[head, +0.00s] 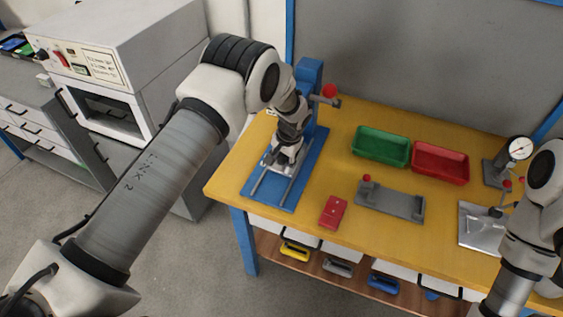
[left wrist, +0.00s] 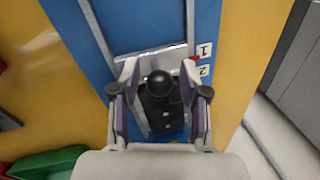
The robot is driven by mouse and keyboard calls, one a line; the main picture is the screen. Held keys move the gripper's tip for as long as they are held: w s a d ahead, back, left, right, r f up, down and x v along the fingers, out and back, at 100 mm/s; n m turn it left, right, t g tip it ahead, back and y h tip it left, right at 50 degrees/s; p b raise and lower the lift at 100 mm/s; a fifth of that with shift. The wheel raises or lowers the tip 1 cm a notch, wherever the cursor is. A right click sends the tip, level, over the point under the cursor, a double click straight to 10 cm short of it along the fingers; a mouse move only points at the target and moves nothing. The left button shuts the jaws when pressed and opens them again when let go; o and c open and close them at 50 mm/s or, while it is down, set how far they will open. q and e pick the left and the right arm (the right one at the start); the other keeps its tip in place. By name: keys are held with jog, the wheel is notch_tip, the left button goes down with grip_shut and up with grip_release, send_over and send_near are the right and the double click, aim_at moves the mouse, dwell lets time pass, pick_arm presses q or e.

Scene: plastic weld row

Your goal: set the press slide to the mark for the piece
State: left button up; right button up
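The press (head: 310,75) stands at the back left of the bench on a blue base (head: 303,178) with two rails. In the left wrist view, its slide shows as a silver plate (left wrist: 150,57) with a black block and round knob (left wrist: 160,84). Label 1 (left wrist: 204,49) and label 2 (left wrist: 204,71) sit at the slide's right. A small red tip (left wrist: 193,59) lies beside them, roughly between the two. My left gripper (left wrist: 160,68) is open, one finger each side of the knob, with gaps visible. My right gripper is not visible; only its arm shows.
A red block (head: 333,212) lies right of the press base. Behind are a green bin (head: 380,146) and a red bin (head: 440,163). A grey fixture (head: 390,203), metal plate fixture (head: 482,230) and dial gauge (head: 519,148) stand further right. The bench's front left corner is clear.

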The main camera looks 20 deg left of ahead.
pick_arm(q)
notch_tip(320, 180, up, 12)
jog(key=d, duration=0.2)
jog(key=shift+s+d, duration=0.15)
jog(key=shift+s, duration=0.15)
jog(key=shift+f, duration=0.2)
